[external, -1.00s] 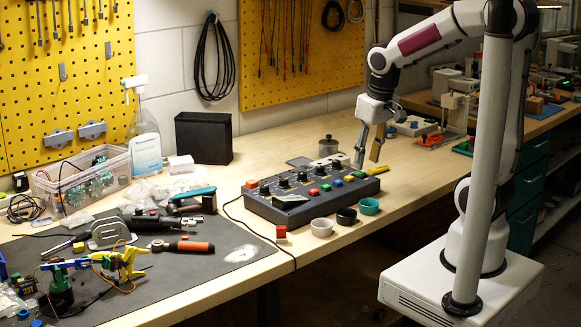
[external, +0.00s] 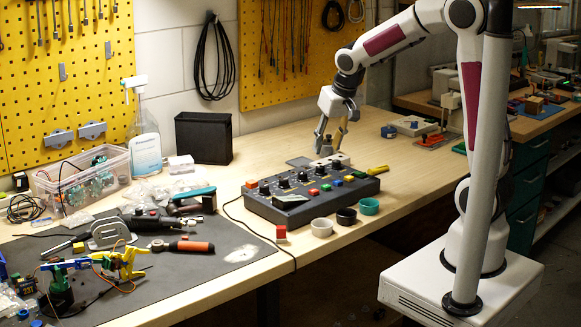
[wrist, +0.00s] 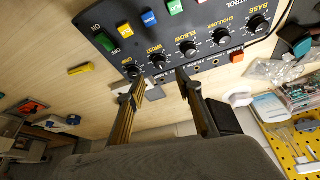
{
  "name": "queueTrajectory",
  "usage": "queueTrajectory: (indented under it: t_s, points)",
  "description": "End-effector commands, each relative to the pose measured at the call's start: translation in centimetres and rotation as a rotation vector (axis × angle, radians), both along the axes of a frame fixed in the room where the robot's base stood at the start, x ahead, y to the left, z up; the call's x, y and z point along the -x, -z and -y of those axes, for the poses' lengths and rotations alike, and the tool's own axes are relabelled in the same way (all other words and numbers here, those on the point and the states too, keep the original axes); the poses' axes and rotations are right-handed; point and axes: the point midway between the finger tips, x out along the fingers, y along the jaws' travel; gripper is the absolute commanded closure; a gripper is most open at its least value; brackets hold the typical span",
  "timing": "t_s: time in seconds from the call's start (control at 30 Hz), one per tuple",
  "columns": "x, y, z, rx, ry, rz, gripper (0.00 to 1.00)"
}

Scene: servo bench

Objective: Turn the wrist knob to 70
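The dark control box (external: 290,214) sits on the bench with a row of black knobs and coloured buttons. In the wrist view the wrist knob (wrist: 158,61) is labelled, between the elbow knob (wrist: 187,47) and the grip knob (wrist: 133,71). I cannot read its setting. My gripper (external: 328,149) points down above the box's far right edge. In the wrist view my gripper (wrist: 157,86) is open and empty, its fingers apart and just short of the wrist knob, touching no knob that I can see.

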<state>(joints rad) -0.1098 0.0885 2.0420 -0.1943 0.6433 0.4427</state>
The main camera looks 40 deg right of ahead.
Motion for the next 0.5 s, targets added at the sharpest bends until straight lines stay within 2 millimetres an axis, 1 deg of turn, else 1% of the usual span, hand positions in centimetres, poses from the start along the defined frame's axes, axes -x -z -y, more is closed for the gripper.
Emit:
queueTrajectory:
  t_s: [0.27, 0.5]
  points:
    - [0.0, 0.1, 0.0, 0.000, -0.001, -0.001, 0.65]
    - [-0.4, 1.2, 0.1, 0.001, -0.001, -0.002, 0.65]
